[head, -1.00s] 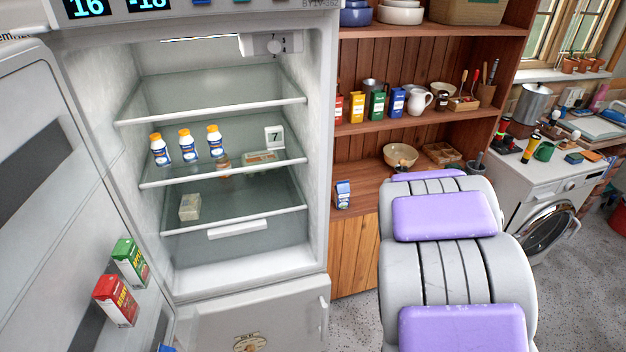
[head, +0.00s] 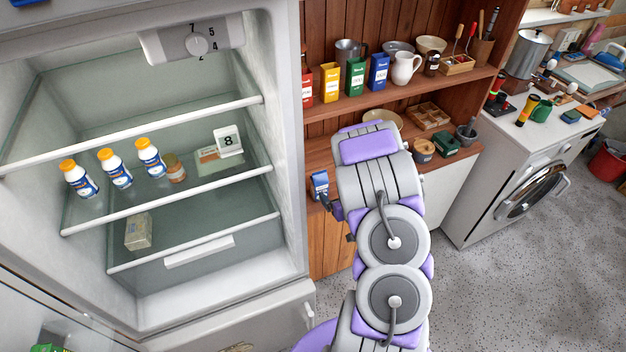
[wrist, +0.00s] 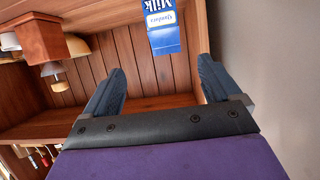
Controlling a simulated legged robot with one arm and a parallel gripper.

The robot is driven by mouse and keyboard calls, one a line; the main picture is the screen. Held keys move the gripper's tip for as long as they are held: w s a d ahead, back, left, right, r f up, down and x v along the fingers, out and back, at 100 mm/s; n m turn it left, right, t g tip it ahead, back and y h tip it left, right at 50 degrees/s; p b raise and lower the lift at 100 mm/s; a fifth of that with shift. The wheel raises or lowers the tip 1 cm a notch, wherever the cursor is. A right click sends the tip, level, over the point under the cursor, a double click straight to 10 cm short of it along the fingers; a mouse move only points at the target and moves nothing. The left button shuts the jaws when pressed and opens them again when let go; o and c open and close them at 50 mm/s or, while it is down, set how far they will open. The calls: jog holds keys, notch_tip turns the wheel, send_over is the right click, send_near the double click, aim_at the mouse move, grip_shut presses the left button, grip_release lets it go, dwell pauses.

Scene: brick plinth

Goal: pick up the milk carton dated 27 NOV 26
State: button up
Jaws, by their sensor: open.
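A blue and white milk carton (head: 319,184) stands at the left end of the wooden shelf unit's lower counter, beside the fridge. In the wrist view the milk carton (wrist: 164,30) appears upside down with "Milk" on it, at the top edge, partly cut off. No date is legible in either view. My gripper (wrist: 160,75) is open and empty, its two dark fingers apart, with the carton beyond them and not between them. In the head view my gripper (head: 330,204) is small and partly hidden by my arm, close beside the carton.
The open fridge (head: 170,225) on the left holds several orange-capped bottles (head: 115,168), a jar, a number card (head: 228,140) and a pale block (head: 138,232). Coloured boxes (head: 355,77) and a white jug (head: 405,68) stand on the shelf above.

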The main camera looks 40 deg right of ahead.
jog(key=b, duration=0.2)
send_near(320, 180)
jog(key=w, duration=0.2)
jog(key=w+d+f, duration=0.2)
jog(key=w, duration=0.1)
jog(key=w+d+f+b, duration=0.1)
jog(key=shift+w+d, duration=0.3)
jog(key=shift+w, duration=0.05)
jog(key=shift+w+f, duration=0.1)
jog(key=shift+w, duration=0.1)
jog(key=shift+w+a, duration=0.25)
jog(key=shift+a, duration=0.15)
jog(key=b+x, duration=0.1)
jog(key=x, duration=0.3)
jog(key=shift+w+a+f+b, duration=0.1)
jog(key=shift+a+f+b, duration=0.1)
jog(key=shift+b, duration=0.15)
jog(key=shift+w+d, duration=0.3)
jog(key=shift+d, duration=0.15)
jog(key=shift+a+r, duration=0.1)
jog(key=shift+a, duration=0.3)
jog(key=c, duration=0.5)
jog(key=shift+d, duration=0.2)
jog(key=c, duration=0.8)
